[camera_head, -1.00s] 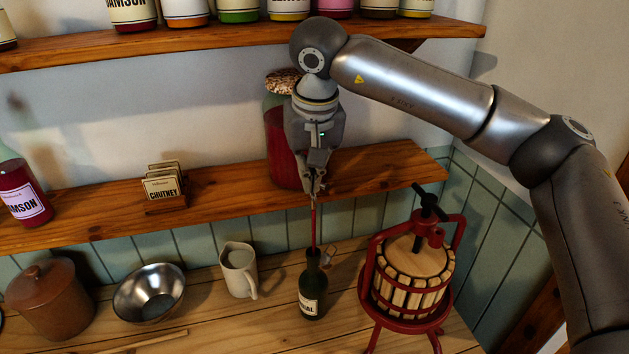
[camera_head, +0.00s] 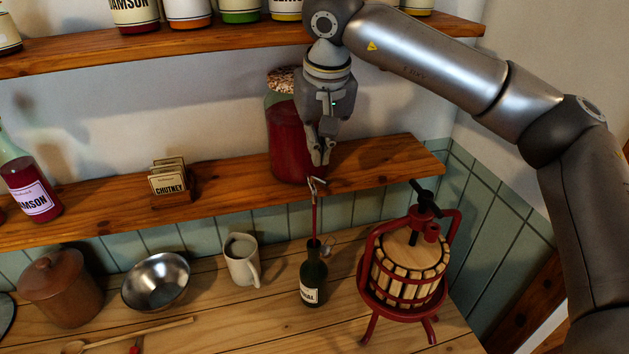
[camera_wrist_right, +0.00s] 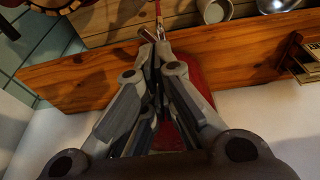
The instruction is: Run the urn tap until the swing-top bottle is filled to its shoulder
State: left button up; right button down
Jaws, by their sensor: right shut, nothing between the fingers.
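The urn (camera_head: 286,140) is a glass jar of red liquid on the middle shelf, with a speckled lid. Its small metal tap (camera_head: 316,182) sticks out past the shelf edge, and a thin red stream (camera_head: 314,215) falls from it. The dark green swing-top bottle (camera_head: 314,270) stands upright on the counter, and the stream enters its mouth. The level inside is hard to read through the dark glass. My right gripper (camera_head: 321,160) is shut and empty, just above the tap. In the right wrist view its fingertips (camera_wrist_right: 156,50) point at the tap. My left gripper is out of view.
A red fruit press (camera_head: 408,270) stands right of the bottle, and a cream mug (camera_head: 242,262) stands left of it. A steel bowl (camera_head: 157,282) and brown crock (camera_head: 62,288) are farther left. A card holder (camera_head: 170,182) sits on the middle shelf (camera_head: 235,195).

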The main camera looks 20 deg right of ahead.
jog(key=shift+d, duration=2.95)
jog(key=s+b+x, duration=0.1)
jog(key=b+x, duration=0.3)
jog(key=x, duration=0.2)
jog(key=shift+f, duration=0.25)
jog(key=shift+s, duration=0.2)
dwell(4.0)
